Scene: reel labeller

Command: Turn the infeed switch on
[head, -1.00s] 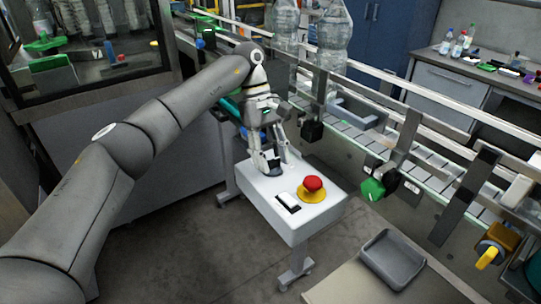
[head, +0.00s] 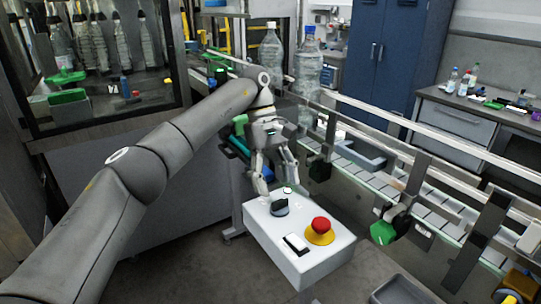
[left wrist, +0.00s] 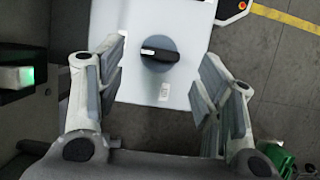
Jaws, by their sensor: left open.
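A white control box (head: 290,270) stands in front of the conveyor. On its top are a dark rotary knob (head: 280,207), a white rocker switch (head: 297,243) and a red mushroom button (head: 319,230) on a yellow base. I cannot read which control is the infeed switch. My left gripper (head: 277,184) is open and empty above the knob, pointing down. My right gripper is out of view.
The conveyor (head: 400,185) with its metal rails runs behind and right of the box. A green-ended part (head: 383,232) juts from its near side. Large clear bottles (head: 307,70) stand at the back. A grey tray (head: 402,291) is at the lower right.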

